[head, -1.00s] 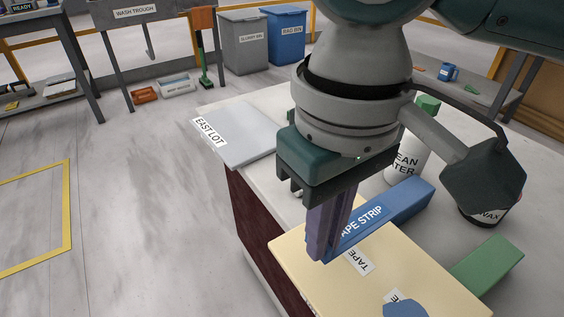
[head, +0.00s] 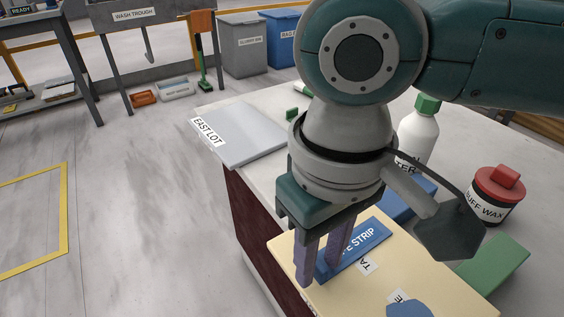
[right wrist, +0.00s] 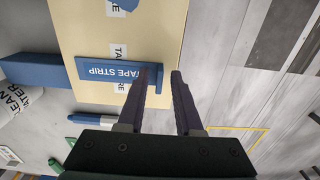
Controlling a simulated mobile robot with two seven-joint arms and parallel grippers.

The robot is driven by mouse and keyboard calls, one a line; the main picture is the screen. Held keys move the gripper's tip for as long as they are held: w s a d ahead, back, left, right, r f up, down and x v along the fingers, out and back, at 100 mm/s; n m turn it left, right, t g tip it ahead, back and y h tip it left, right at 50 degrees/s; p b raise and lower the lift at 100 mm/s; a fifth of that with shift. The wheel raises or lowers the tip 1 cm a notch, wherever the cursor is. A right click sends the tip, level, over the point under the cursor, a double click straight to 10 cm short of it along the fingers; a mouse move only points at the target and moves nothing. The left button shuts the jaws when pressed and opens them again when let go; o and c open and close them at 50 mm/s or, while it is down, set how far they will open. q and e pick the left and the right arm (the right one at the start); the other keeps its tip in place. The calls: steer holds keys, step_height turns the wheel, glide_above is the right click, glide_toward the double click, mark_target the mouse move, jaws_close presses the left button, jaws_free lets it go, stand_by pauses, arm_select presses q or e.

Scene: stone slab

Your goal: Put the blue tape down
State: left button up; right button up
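The blue tape strip (head: 352,252) appears to lie on the cream board (head: 425,270), across the TAPE label. Its lettering reads TAPE STRIP in the right wrist view (right wrist: 110,73). My right gripper (head: 318,272) is over the board at the strip's near end. In the right wrist view its two fingers (right wrist: 158,75) stand apart, with the strip's raised end tab between them and a gap on the right finger's side. One finger hides a bit of the strip. My left gripper is not in view.
A blue block (head: 405,203), a white bottle with green cap (head: 418,132), a red-lidded wax tub (head: 495,195) and a green block (head: 492,262) stand beyond the board. A grey EAST LOT plate (head: 235,133) lies at the slab's left edge.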

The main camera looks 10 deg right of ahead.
step_height(320, 180, up, 12)
steer(key=p, duration=0.4)
steer(key=s+a+f+n+t+y, duration=0.1)
steer(key=s+a+f+t+y, duration=0.1)
steer(key=s+a+f+y, duration=0.3)
steer(key=s+d, duration=0.1)
steer(key=d, duration=0.1)
steer(key=s+d+f+m+t+h, duration=0.1)
steer(key=d, duration=0.1)
steer(key=s+d+m+h, duration=0.1)
steer(key=d, duration=0.1)
steer(key=shift+d+f+t, duration=0.3)
steer(key=shift+d+f, duration=0.1)
steer(key=s+d+h, duration=0.1)
steer(key=d, duration=0.1)
steer(key=s+d+f+h, duration=0.1)
steer(key=d, duration=0.2)
steer(key=s+d+m, duration=0.1)
steer(key=s+d, duration=0.1)
steer(key=shift+s+d+f+h, duration=0.1)
steer(key=shift+d+f+h, duration=0.05)
steer(key=shift+d+h, duration=0.2)
